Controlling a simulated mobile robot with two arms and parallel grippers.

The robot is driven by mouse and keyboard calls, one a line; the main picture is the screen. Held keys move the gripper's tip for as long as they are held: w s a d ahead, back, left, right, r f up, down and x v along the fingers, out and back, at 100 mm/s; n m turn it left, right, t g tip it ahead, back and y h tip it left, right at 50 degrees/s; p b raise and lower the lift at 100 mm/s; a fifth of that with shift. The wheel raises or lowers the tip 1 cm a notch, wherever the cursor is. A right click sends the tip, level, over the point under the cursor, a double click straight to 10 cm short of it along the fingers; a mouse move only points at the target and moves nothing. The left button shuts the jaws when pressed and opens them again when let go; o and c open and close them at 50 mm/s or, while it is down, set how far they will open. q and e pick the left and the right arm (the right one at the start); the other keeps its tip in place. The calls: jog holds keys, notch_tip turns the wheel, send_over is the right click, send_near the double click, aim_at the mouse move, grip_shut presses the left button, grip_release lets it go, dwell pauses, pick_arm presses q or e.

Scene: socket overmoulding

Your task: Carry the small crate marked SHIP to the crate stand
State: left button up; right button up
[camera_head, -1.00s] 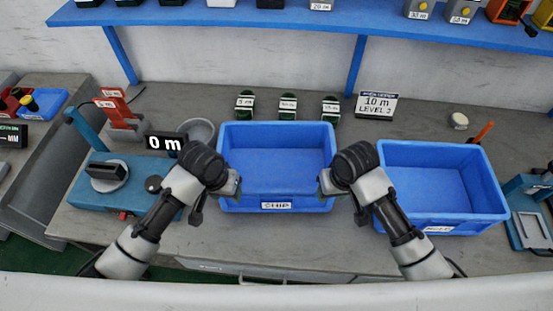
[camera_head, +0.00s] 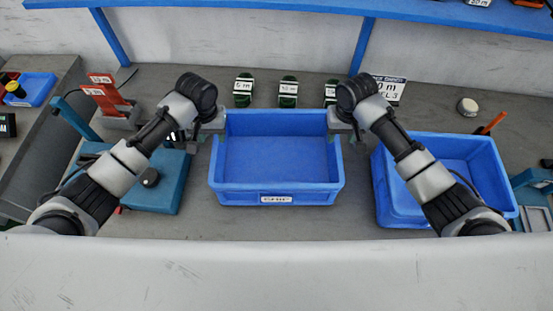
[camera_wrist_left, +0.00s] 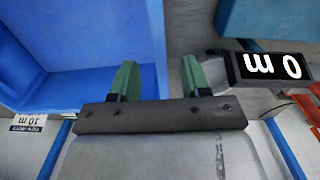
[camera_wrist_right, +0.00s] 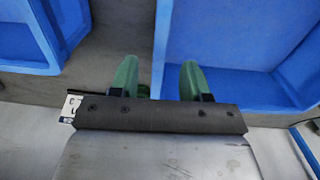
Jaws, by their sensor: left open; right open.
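The small blue crate (camera_head: 275,194) with a white SHIP label on its front sits on the grey bench and looks empty. My left gripper (camera_head: 215,132) is open at its left wall. In the left wrist view the wall rim (camera_wrist_left: 156,50) runs between the two green fingers, one inside and one outside. My right gripper (camera_head: 338,132) is open at the right wall. In the right wrist view that rim (camera_wrist_right: 160,45) also lies between the fingers (camera_wrist_right: 158,80). I see no crate stand.
A second blue crate (camera_head: 495,200) stands close on the right, partly behind my right arm. A teal device (camera_head: 165,190) is at the left, partly behind my left arm. Several green spools (camera_head: 288,90) stand behind the SHIP crate, under a blue shelf (camera_head: 300,5).

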aim_at(217, 151)
pick_arm(q)
notch_tip(217, 151, down, 9)
jog(key=shift+s+r, duration=0.15)
pick_arm(e)
notch_tip(217, 151, down, 9)
jog(key=shift+s+r, duration=0.15)
pick_arm(q)
grip_shut()
pick_arm(e)
grip_shut()
